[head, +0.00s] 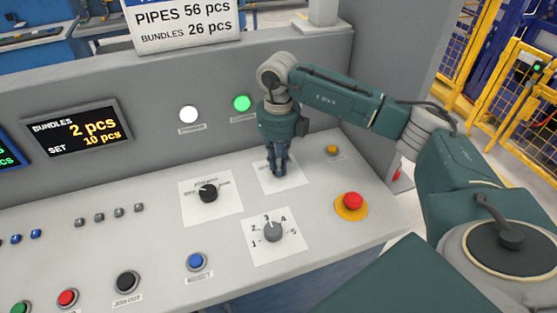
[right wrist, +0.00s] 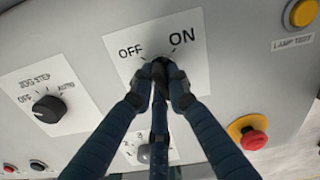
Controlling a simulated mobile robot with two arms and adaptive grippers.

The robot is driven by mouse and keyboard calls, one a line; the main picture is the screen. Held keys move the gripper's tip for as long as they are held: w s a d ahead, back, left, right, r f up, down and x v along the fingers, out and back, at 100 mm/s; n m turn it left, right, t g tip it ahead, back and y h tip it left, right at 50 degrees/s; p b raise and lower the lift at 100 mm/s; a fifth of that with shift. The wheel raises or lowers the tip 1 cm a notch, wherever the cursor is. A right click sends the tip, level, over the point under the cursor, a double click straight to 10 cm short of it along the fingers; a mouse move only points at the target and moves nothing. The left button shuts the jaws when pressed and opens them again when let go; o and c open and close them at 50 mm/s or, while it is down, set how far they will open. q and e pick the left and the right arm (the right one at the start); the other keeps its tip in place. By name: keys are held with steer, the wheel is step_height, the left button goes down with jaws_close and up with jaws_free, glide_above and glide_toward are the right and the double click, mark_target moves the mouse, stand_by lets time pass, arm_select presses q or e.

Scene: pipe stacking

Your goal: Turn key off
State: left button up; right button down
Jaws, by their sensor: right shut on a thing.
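The key switch plate (head: 296,179) is on the sloped grey console, below my right gripper (head: 279,168). In the right wrist view its white plate (right wrist: 196,66) reads OFF on the left and ON on the right. My right gripper (right wrist: 160,72) has its dark fingers shut around the key at the plate's middle. The fingers hide the key almost fully, so I cannot tell which mark it points to. My left gripper is not in view.
A black selector knob (head: 208,193) is left of the key plate. A grey numbered knob (head: 272,232) is below it. A red emergency button (head: 352,201) and a small yellow button (head: 332,150) are to the right. A green lamp (head: 242,103) glows on the upright panel behind.

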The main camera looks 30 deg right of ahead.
steer(key=shift+d+n, duration=0.4)
steer(key=shift+n, duration=0.6)
